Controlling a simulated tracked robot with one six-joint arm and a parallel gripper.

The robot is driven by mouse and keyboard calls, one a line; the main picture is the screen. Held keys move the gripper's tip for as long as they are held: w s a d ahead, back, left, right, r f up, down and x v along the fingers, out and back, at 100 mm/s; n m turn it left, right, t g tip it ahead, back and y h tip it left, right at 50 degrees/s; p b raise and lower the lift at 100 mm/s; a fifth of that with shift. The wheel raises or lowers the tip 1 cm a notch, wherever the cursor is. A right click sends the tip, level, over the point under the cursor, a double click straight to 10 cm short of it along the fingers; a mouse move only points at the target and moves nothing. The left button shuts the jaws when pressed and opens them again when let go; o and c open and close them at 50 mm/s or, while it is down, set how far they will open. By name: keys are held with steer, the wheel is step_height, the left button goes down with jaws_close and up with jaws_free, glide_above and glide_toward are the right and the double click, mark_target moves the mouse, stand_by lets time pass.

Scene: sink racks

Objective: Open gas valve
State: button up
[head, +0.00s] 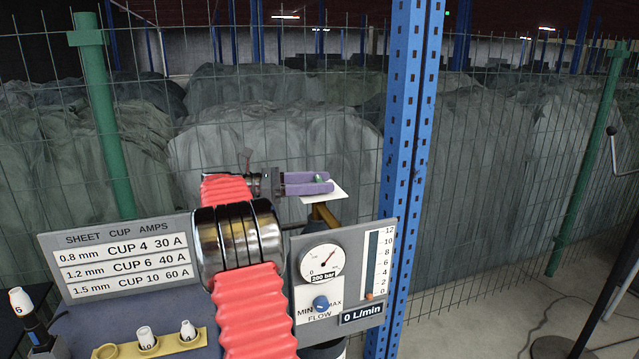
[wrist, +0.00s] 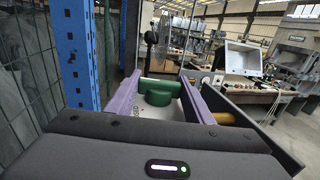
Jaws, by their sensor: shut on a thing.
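The gas valve shows as a green knob (wrist: 157,92) in the wrist view, above a white plate with partly hidden lettering. My gripper (wrist: 163,95) has its two purple fingers on either side of the knob, shut on it. The white plate (head: 330,193) lies under the fingers, above a brass-coloured pipe (head: 323,215). The lettering on the plate is too hidden to read fully.
The gauge panel (head: 299,246) has a dial, a blue flow knob (head: 321,303) and a "0 L/min" display (head: 361,313). A blue post (head: 406,130) stands close right of my gripper. A wire fence runs behind. A "Sheet Cup Amps" sign (head: 118,261) stands at left.

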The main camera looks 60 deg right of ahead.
mark_target(318, 179)
steer(key=shift+m+g+y, duration=0.7)
steer(key=shift+m+y, duration=0.2)
steer(key=shift+y, duration=0.6)
steer(key=o, duration=1)
steer(key=shift+o, duration=0.2)
step_height(318, 179, up, 10)
steer(key=shift+c, duration=0.6)
